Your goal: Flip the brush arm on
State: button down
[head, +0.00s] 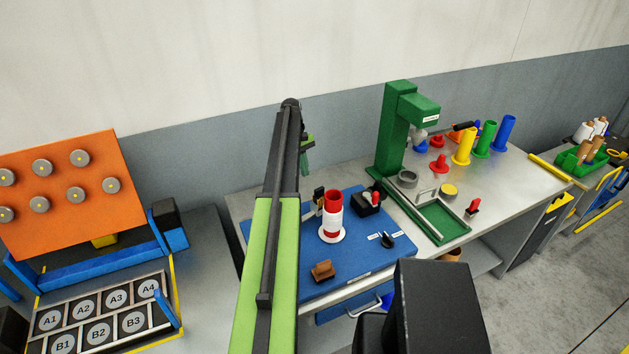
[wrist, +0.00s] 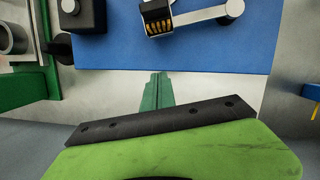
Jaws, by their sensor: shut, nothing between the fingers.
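The brush arm (wrist: 200,15) is a silver bar with a round pivot at its right end and a dark block with brass-coloured bristles at its left end, at the top of the wrist view. In the head view its dark brush block (head: 318,196) stands just behind a red and white bobbin (head: 332,228) on the blue mat (head: 350,262). My gripper (head: 305,166) is shut and empty, with green fingers pointing down behind the mat. In the wrist view the fingers (wrist: 157,82) are apart from the brush arm. My arm hides part of the mat's left side.
A black box with a red switch (head: 368,201) stands right of the bobbin. A brown block (head: 323,270) lies at the mat's front. An orange peg board (head: 70,195) stands at the left.

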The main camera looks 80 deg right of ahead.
jog(key=b+x, duration=1)
jog(key=shift+w, duration=0.3)
jog(key=s+a, duration=0.2)
jog(key=shift+s+a+r, duration=0.15)
jog(key=shift+s+a, duration=0.15)
jog(key=shift+s, duration=0.05)
jog(key=shift+s+a, duration=0.1)
jog(key=shift+s, duration=0.1)
jog(key=shift+a, duration=0.1)
jog(key=shift+s+a, duration=0.75)
jog(key=shift+s, duration=0.2)
jog(key=shift+s+a, duration=0.7)
jog(key=shift+s, duration=0.3)
